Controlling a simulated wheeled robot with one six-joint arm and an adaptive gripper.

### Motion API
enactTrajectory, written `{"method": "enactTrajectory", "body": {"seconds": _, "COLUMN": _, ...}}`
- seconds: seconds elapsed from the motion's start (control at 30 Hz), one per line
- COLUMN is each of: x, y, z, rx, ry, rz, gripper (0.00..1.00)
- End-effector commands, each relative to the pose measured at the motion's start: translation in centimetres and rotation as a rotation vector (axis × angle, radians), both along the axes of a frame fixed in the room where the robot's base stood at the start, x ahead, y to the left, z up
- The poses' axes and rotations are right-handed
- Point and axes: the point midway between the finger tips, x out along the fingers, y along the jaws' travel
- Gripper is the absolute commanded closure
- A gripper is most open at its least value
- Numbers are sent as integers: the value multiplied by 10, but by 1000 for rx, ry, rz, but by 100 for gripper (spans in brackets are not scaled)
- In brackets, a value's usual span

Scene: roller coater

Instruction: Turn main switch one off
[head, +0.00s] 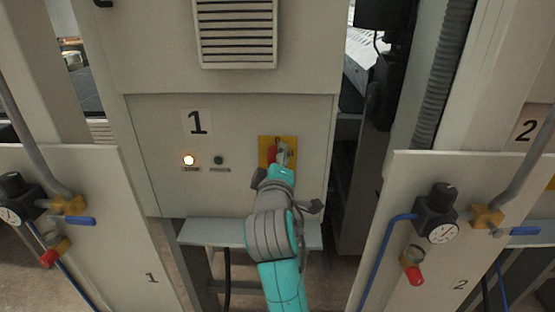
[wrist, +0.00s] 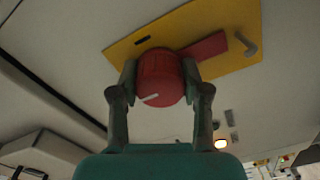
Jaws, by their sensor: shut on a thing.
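Main switch one is a red round knob (wrist: 158,72) on a yellow plate (wrist: 228,22), on the cabinet panel marked 1 (head: 197,123). A white line shows on the knob's face in the wrist view. A red bar and a grey hook also show on the plate there. My gripper (wrist: 160,80) has one finger on each side of the knob and is shut on it. In the head view my gripper (head: 281,160) reaches up to the yellow plate (head: 264,146) and hides much of the knob.
A lit lamp (head: 189,160) and a dark button (head: 218,160) sit left of the switch. A grey ledge (head: 208,232) juts out below the panel. Gauges with valves stand on the left (head: 14,200) and right (head: 437,215) side panels.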

Motion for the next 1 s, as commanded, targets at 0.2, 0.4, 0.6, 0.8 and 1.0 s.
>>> {"method": "enactTrajectory", "body": {"seconds": 0.2, "x": 0, "y": 0, "z": -1, "rx": -13, "ry": 2, "rz": 1, "gripper": 88}}
{"method": "enactTrajectory", "body": {"seconds": 0.4, "x": 0, "y": 0, "z": -1, "rx": -14, "ry": 2, "rz": 1, "gripper": 88}}
{"method": "enactTrajectory", "body": {"seconds": 0.6, "x": 0, "y": 0, "z": -1, "rx": -13, "ry": 1, "rz": 0, "gripper": 28}}
{"method": "enactTrajectory", "body": {"seconds": 0.8, "x": 0, "y": 0, "z": 0, "rx": -12, "ry": 1, "rz": 0, "gripper": 28}}
{"method": "enactTrajectory", "body": {"seconds": 1.0, "x": -6, "y": 1, "z": -1, "rx": -12, "ry": 0, "rz": 1, "gripper": 28}}
